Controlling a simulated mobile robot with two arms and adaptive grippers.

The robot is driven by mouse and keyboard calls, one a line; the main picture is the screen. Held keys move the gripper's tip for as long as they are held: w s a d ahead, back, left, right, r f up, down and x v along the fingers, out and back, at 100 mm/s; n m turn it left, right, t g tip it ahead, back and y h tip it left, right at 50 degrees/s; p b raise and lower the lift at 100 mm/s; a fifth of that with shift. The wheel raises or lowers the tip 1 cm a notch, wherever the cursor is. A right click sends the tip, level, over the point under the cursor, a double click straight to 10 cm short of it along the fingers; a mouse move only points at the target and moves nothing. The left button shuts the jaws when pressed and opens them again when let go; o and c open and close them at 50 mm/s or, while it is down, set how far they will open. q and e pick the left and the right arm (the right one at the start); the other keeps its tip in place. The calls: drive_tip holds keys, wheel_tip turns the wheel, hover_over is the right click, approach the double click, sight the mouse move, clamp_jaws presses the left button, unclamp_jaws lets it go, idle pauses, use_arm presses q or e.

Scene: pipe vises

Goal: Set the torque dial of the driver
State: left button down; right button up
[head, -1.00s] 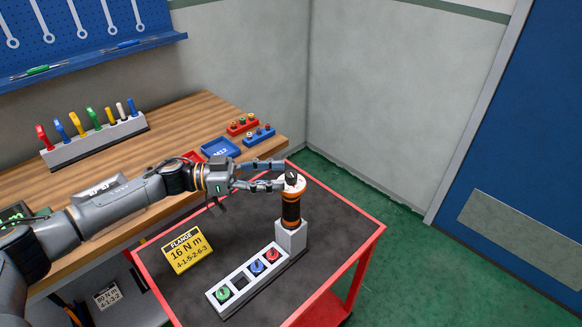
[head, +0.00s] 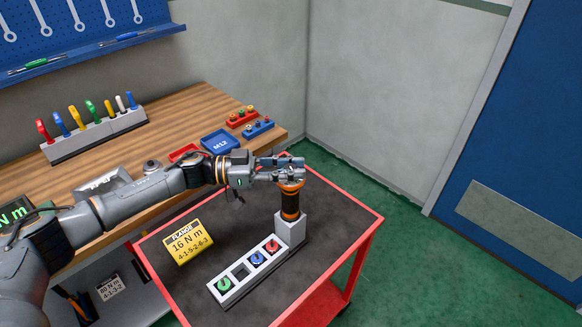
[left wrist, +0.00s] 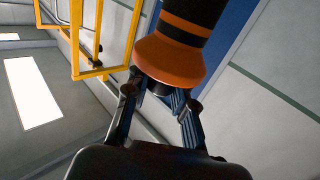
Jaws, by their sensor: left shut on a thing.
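The driver (head: 290,207) is black with orange bands. It stands upright in a grey holder (head: 289,232) on the cart. My left gripper (head: 288,167) is at its top end, with its fingers shut on the dark torque dial. The fingers mostly hide the dial in the head view. In the left wrist view the driver's orange flared end (left wrist: 170,60) shows, with the dark dial (left wrist: 160,89) between the fingertips (left wrist: 160,97). The dial's setting cannot be read. A yellow card (head: 188,243) reads "FLANGE 16 N m 4-1-5-2-6-3". My right gripper is not in view.
A grey rack (head: 240,293) holds green, blue and red round pieces and one empty square slot. The red-edged cart (head: 340,240) stands beside the wooden bench (head: 170,120), which has a blue "M12" tray (head: 220,143). A green display (head: 16,212) ends in "N m".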

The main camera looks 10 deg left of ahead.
use_arm(q)
drive_tip(key=shift+f+m+g+b, duration=0.2)
drive_tip(key=shift+m+g+b, duration=0.5)
drive_tip(key=shift+g+b, duration=0.45)
drive_tip(key=m+g+b, duration=0.2)
drive_tip(key=g+b, duration=0.2)
drive_tip(key=m+g+b, duration=0.3)
drive_tip(key=g+b, duration=0.1)
drive_tip(key=b, duration=0.1)
drive_tip(key=shift+f+g, duration=0.1)
drive_tip(key=shift+g, duration=0.15)
drive_tip(key=shift+r+m+g+y+b, duration=0.25)
drive_tip(key=shift+m+g+y+b, duration=0.25)
drive_tip(key=shift+m+g+b, duration=0.35)
drive_tip(key=c, duration=1.1)
unclamp_jaws()
drive_tip(key=shift+r, duration=0.1)
